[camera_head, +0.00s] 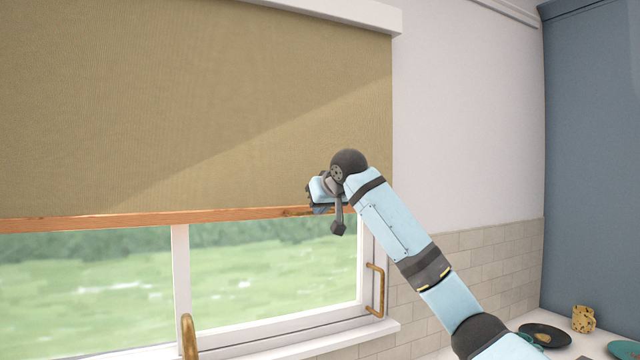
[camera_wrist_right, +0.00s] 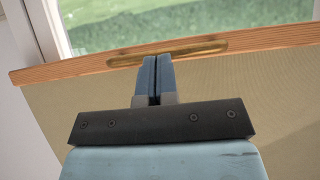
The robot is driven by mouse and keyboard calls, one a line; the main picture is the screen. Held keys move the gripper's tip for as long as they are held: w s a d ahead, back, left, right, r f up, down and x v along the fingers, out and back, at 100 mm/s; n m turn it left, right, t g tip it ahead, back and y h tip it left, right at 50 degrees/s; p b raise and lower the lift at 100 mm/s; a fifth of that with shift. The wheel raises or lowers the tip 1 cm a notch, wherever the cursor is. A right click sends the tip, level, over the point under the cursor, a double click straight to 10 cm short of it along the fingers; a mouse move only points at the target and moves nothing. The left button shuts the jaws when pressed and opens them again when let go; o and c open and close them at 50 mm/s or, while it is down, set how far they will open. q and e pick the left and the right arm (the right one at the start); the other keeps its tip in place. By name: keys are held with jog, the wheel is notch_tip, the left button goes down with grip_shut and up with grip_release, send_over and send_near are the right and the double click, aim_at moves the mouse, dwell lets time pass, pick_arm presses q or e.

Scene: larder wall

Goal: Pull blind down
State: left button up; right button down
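The tan blind (camera_head: 200,100) hangs over the upper part of the window, with a wooden bar (camera_head: 100,220) along its lower edge. The right wrist view shows this bar (camera_wrist_right: 60,71) with a long brass pull (camera_wrist_right: 200,48) set in it. My right gripper (camera_head: 318,208) is at the right part of the bar, partly hidden by my wrist. In the wrist view its two blue fingers (camera_wrist_right: 156,62) are together, with their tips at the brass pull. I cannot tell whether they touch it. My left gripper is out of view.
The window (camera_head: 270,275) below the bar shows green grass, with a brass handle (camera_head: 376,290) on its right frame. A brass tap (camera_head: 188,335) rises at the bottom. A dark plate (camera_head: 545,335) and a patterned yellow cup (camera_head: 583,318) stand at lower right.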

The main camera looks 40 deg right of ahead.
notch_tip(320, 180, down, 13)
jog(key=b, duration=0.3)
jog(key=shift+r+b, duration=0.2)
jog(key=shift+b, duration=0.1)
jog(key=shift+r, duration=0.1)
